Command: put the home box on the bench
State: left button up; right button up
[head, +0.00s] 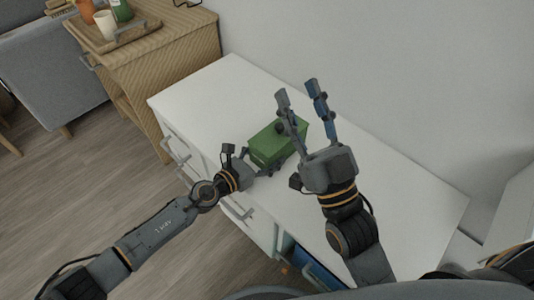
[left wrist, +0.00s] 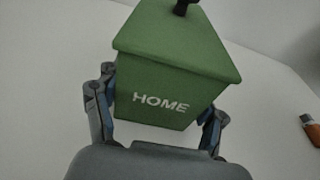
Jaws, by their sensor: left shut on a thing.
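The home box (head: 268,147) is a green box on or just above the white desk top in the head view; I cannot tell if it touches. In the left wrist view the box (left wrist: 165,75) fills the middle, its HOME lettering facing my left gripper. My left gripper (head: 250,160) is shut on it, with one finger on each side (left wrist: 158,112). My right gripper (head: 299,92) is open and empty, raised over the desk; part of it overlaps the box in the head view. I cannot tell which surface is the bench.
The white desk (head: 205,97) has drawers on its front, and one near the bottom (head: 300,260) shows blue inside. A wooden cabinet (head: 165,60) with a tray, a cup and bottles stands at upper left. A small orange and grey item (left wrist: 311,130) lies at right.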

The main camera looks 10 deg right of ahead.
pick_arm(q)
jog(key=shift+f, duration=0.1)
pick_arm(e)
jog(key=shift+s+r+t, duration=0.3)
jog(key=shift+r+t, duration=0.1)
jog(key=shift+r, duration=0.2)
pick_arm(q)
jog(key=o, duration=1.2)
jog(key=shift+c, duration=0.2)
jog(key=shift+o, duration=0.4)
pick_arm(e)
jog(key=shift+y, duration=0.3)
pick_arm(q)
jog(key=shift+o, duration=0.3)
pick_arm(e)
jog(key=shift+f, duration=0.15)
pick_arm(q)
jog(key=shift+f, duration=0.1)
pick_arm(e)
jog(key=shift+s, duration=0.15)
pick_arm(q)
jog(key=shift+f, duration=0.1)
jog(key=shift+b, duration=0.3)
pick_arm(e)
jog(key=shift+s+d+r+t, duration=0.1)
jog(key=shift+s+r+t, duration=0.3)
jog(key=shift+r, duration=0.15)
